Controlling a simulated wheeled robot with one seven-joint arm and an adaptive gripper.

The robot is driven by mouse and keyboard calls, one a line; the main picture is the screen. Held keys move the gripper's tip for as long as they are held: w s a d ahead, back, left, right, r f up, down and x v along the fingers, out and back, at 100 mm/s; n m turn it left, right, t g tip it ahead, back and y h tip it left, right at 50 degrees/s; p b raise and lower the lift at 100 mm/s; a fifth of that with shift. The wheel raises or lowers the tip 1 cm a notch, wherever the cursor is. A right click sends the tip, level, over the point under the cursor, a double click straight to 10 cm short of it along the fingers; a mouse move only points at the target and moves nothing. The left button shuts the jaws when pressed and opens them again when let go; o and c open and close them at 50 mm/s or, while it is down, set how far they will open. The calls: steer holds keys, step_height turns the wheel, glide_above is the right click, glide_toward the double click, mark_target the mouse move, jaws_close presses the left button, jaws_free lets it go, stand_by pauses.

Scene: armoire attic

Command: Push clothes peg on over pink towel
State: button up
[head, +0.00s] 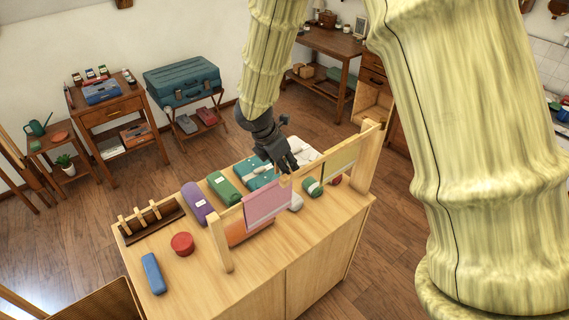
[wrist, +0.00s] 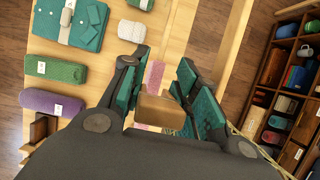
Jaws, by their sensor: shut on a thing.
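My gripper (head: 284,166) is above the wooden rail, near the right end of the pink towel (head: 267,206). In the wrist view its two dark, teal-padded fingers are shut on the clothes peg (wrist: 160,111), a tan wooden block. The pink towel hangs over the rail in the head view; a strip of it (wrist: 155,74) shows beyond the peg in the wrist view. The peg's lower end is hidden in the wrist view, so I cannot tell whether it touches the towel.
A dark tray (head: 150,220) with upright wooden pegs stands at the left. Rolled purple (head: 196,204) and green (head: 223,187) cloths, a red round tin (head: 182,244) and a blue case (head: 153,273) lie on the cabinet top.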

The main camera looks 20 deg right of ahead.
steer(key=shift+f+b, duration=1.15)
steer(key=shift+f, duration=1.75)
stand_by(0.9)
steer(key=o, duration=0.9)
steer(key=shift+c, duration=0.2)
step_height(320, 180, up, 6)
steer(key=p, duration=0.2)
steer(key=shift+f+p, duration=0.1)
steer(key=shift+p, duration=0.3)
steer(key=shift+f+b, duration=0.15)
steer(key=shift+b, duration=0.75)
